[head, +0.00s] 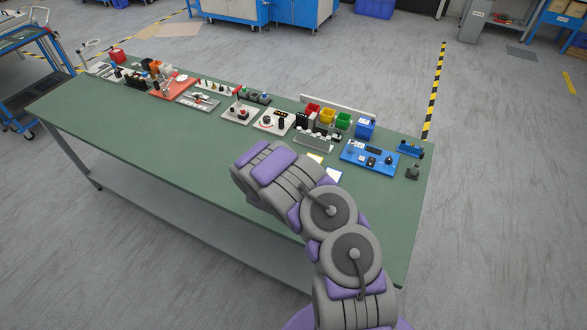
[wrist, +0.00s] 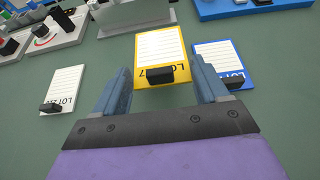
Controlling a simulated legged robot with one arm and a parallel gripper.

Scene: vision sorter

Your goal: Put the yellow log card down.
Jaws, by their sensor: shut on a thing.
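The yellow log card (wrist: 160,47) has a white lined sheet, the text LOT 7 and a black block (wrist: 160,75) at its near edge. It is between the two fingers of my gripper (wrist: 161,72) in the wrist view, and my gripper is shut on it. I cannot tell whether the card touches the green bench top. In the head view a bit of the yellow card (head: 316,158) shows past my arm, which hides my gripper.
A blue-edged card (wrist: 219,58) lies close to the right finger, and a white card (wrist: 66,87) lies to the left. Devices stand behind, including a blue panel (head: 369,158) and coloured bins (head: 327,116). The green bench (head: 190,150) is clear at front left.

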